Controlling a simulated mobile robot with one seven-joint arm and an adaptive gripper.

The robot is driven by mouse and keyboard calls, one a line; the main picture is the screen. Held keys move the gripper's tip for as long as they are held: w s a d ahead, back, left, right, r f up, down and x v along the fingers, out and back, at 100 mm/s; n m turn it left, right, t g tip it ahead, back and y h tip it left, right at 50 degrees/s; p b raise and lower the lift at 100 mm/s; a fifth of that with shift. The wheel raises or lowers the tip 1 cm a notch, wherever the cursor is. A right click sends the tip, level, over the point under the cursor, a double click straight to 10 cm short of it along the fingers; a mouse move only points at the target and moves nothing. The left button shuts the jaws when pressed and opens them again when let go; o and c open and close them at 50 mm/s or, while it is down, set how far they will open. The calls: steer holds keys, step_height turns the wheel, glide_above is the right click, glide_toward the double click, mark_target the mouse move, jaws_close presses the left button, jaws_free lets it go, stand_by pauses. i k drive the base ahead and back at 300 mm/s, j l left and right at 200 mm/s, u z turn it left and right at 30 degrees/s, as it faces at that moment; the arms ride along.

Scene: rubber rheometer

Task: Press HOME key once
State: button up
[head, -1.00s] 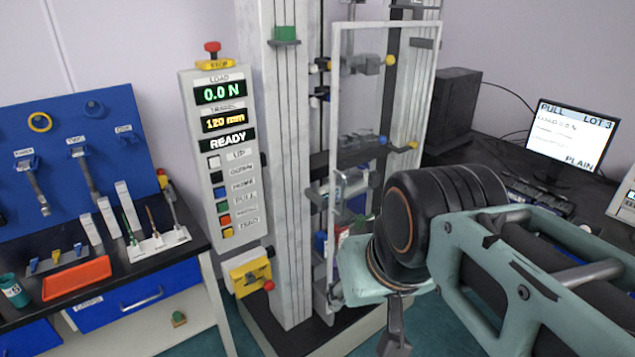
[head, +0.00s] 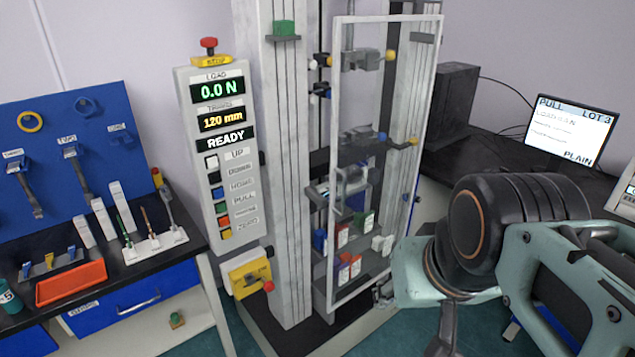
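The control panel (head: 222,150) is mounted upright at the left of the test machine. Its displays read 0.0 N, 120 mm and READY. Below them is a column of coloured keys with labels beside them. The HOME key (head: 217,192) is the blue one, third from the top, under the white UP key and the black DOWN key. My arm comes in from the right, in front of the machine. My gripper (head: 444,340) shows only in part at the bottom edge, pointing down, well right of the panel and apart from it. Its fingertips are out of frame.
A red stop button (head: 208,46) tops the panel. A yellow box with a red knob (head: 248,275) sits below it. A clear-framed guard door (head: 388,150) stands right of the column. A bench with a red tray (head: 72,283) is at the left, and a monitor (head: 572,130) at the right.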

mark_target(217, 193)
steer(key=j+z, duration=0.3)
steer(key=j, duration=2.1)
